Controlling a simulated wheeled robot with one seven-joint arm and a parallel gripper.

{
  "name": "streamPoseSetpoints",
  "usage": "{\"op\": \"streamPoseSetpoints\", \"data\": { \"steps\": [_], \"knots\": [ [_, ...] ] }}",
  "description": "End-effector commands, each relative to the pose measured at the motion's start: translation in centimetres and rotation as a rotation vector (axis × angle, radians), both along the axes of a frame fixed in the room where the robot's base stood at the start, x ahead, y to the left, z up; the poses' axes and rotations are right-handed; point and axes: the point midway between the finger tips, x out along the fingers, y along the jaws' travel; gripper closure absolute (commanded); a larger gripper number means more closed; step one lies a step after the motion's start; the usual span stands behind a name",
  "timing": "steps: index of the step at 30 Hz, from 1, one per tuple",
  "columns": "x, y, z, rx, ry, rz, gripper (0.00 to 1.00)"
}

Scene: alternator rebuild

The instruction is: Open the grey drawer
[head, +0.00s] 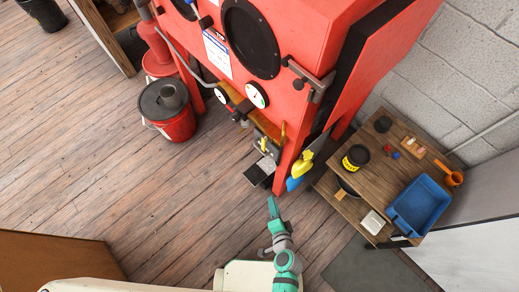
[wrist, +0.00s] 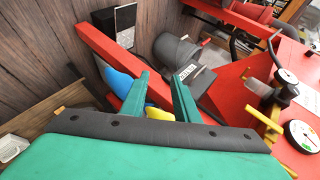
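I cannot make out a grey drawer in either view. My gripper (head: 273,208) is at the lower middle of the head view, over the wood floor in front of the red cabinet, and looks narrow from there. In the wrist view its two green fingers (wrist: 161,80) stand apart with a gap between them, and nothing is held. Beyond the fingers are a blue item (wrist: 119,82) and a yellow item (wrist: 158,113), partly hidden by them. A pale grey panel (head: 478,258) is at the lower right of the head view; I cannot tell whether it has a drawer.
The big red cabinet (head: 285,105) with gauges stands ahead. A wooden bench (head: 418,150) to the right holds a blue tray (head: 420,204) and small items. A red bucket (head: 180,124) stands left. A brown wooden surface (head: 55,262) is lower left. The left floor is largely clear.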

Motion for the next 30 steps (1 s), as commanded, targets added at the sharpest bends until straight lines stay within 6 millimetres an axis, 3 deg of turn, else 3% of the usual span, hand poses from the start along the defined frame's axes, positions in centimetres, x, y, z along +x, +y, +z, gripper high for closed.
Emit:
{"op": "streamPoseSetpoints", "data": {
  "steps": [1,5,12,21,30],
  "knots": [
    [1.9,0.2,-0.8,0.088,0.004,-0.019,0.72],
    [6.1,0.9,-1.7,0.343,0.012,-0.062,0.72],
    [13.2,1.8,0.0,0.74,-0.025,-0.1,0.72],
    [16.1,1.6,1.4,0.89,-0.058,-0.112,0.72],
    [20.1,4.4,0.4,0.888,-0.051,-0.099,0.72]
  ]
}}
